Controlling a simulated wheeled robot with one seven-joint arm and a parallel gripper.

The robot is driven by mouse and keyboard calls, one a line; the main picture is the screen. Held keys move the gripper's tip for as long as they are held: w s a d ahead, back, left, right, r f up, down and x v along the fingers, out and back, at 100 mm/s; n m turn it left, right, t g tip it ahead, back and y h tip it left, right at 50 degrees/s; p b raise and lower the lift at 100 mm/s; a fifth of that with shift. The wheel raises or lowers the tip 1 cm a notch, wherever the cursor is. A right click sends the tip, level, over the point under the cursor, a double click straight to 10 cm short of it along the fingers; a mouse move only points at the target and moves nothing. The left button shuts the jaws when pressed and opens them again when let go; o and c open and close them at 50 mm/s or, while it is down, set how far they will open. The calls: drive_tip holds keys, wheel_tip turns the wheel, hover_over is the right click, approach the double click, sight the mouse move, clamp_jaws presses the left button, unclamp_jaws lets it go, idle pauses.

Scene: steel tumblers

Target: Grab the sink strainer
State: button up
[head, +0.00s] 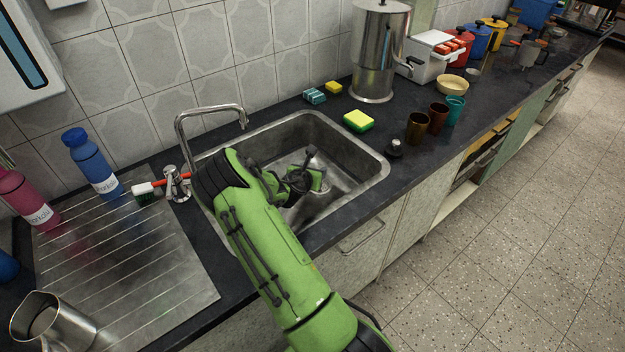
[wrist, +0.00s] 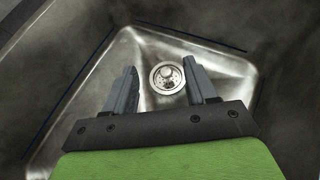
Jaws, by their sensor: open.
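The sink strainer (wrist: 167,77) is a round metal disc with a knob in its middle, seated at the drain in the floor of the steel sink (head: 352,150). In the wrist view it shows between the two grey fingers of my gripper (wrist: 160,72), nearer the right finger. My gripper also shows in the head view (head: 314,172), reaching down inside the sink basin. The fingers are apart with nothing held between them. The strainer looks to be below the fingertips; the exact gap cannot be told.
The faucet (head: 212,112) stands at the sink's back left, close to my arm. A small dark knobbed object (head: 395,147) sits on the counter right of the sink. Sponges (head: 357,121) lie behind the basin, and cups (head: 417,128) stand to the right. Basin walls surround my gripper.

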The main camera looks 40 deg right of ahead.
drive_tip(key=f+b, duration=0.1)
drive_tip(key=f, duration=0.2)
drive_tip(key=f+b, duration=0.2)
drive_tip(key=f, duration=0.2)
drive_tip(key=shift+a+f, duration=0.2)
drive_tip(key=shift+f, duration=0.1)
drive_tip(key=shift+x, duration=0.9)
drive_tip(key=b+x, duration=0.2)
drive_tip(key=x, duration=0.3)
drive_tip(key=shift+d+f+b, duration=0.25)
drive_tip(key=shift+f+b, duration=0.05)
drive_tip(key=shift+r, duration=0.1)
clamp_jaws()
